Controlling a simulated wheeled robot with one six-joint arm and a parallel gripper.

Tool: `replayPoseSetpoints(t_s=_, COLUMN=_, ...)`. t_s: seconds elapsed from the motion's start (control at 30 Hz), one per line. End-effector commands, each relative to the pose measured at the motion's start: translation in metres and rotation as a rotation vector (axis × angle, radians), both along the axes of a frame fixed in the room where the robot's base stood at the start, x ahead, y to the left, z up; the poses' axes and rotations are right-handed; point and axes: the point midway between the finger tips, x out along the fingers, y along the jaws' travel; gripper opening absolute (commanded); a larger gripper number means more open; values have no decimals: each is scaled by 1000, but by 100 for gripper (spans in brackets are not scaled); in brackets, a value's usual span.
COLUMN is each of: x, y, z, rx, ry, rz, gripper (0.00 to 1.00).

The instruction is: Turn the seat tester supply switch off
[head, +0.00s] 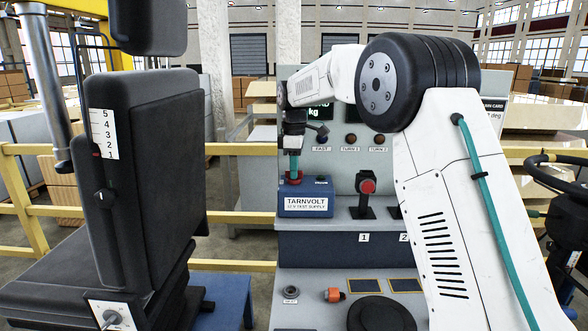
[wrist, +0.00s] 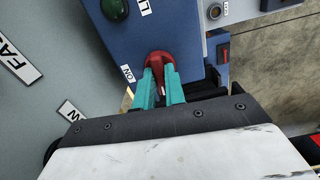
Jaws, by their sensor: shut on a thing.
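The seat tester's test supply is a blue box (head: 306,205) labelled TARNVOLT in the head view. Its red switch knob (head: 292,180) is on the top. The wrist view shows the red knob (wrist: 157,62) on the blue face, with a small ON label (wrist: 128,73) at its left. My gripper (head: 293,162) reaches down to the knob. In the wrist view, the teal fingers of my gripper (wrist: 159,88) are on either side of the knob and shut on it. The fingers hide part of the knob. I see no OFF label.
A green lamp (wrist: 114,8) is close to the knob on the box. A red-topped joystick (head: 367,187) stands right of the box on the console. The black seat (head: 150,180) is at the left. A yellow rail (head: 235,149) runs behind.

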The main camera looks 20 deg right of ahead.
Motion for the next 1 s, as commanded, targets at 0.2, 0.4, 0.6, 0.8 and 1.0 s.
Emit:
replayPoseSetpoints(t_s=0.2, x=1, y=1, z=2, rx=2, ry=-6, rz=69, gripper=0)
replayPoseSetpoints(t_s=0.4, x=1, y=1, z=2, rx=2, ry=-6, rz=90, gripper=0)
replayPoseSetpoints(t_s=0.6, x=1, y=1, z=2, rx=1, ry=-6, rz=92, gripper=0)
replayPoseSetpoints(t_s=0.8, x=1, y=1, z=2, rx=1, ry=-6, rz=92, gripper=26)
replayPoseSetpoints(t_s=1.0, x=0, y=0, z=1, rx=1, ry=-4, rz=91, gripper=34)
